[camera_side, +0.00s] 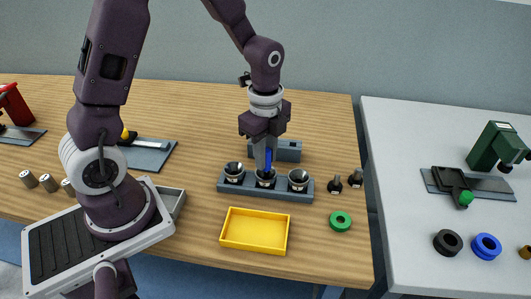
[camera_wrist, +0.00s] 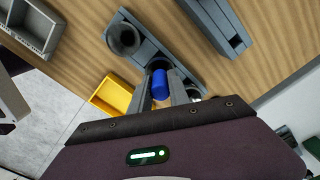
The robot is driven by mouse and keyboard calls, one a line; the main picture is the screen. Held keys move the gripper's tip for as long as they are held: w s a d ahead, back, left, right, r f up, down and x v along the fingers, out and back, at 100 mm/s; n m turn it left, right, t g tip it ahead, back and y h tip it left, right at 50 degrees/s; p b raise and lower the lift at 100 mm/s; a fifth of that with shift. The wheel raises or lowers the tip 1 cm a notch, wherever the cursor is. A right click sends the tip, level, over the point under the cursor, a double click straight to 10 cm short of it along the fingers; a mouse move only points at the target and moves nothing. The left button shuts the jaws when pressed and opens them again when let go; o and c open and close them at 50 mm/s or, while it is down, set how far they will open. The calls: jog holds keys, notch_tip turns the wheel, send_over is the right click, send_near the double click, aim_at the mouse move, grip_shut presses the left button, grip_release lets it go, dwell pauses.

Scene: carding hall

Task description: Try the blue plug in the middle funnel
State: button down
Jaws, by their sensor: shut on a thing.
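A grey block (camera_side: 268,190) in the side view carries three dark funnels in a row: left funnel (camera_side: 234,170), middle funnel (camera_side: 266,180) and right funnel (camera_side: 298,179). My gripper (camera_side: 265,164) points down over the middle funnel. It is shut on the blue plug (camera_side: 268,158), which is upright. The plug's lower end is at the middle funnel's mouth; I cannot tell whether it touches or how deep it is. In the wrist view the blue plug (camera_wrist: 161,84) sits between the two fingers and covers most of the middle funnel. One outer funnel (camera_wrist: 123,39) shows clearly there.
A yellow tray (camera_side: 254,231) lies in front of the block, empty. A green ring (camera_side: 340,221) and two small black pieces (camera_side: 335,185) are to its right. A grey-blue box (camera_side: 289,150) stands behind. A pale table (camera_side: 405,190) on the right holds several other parts.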

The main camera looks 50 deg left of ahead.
jog(key=shift+f, duration=0.75)
dwell(0.6)
dwell(0.7)
jog(key=shift+r, duration=4)
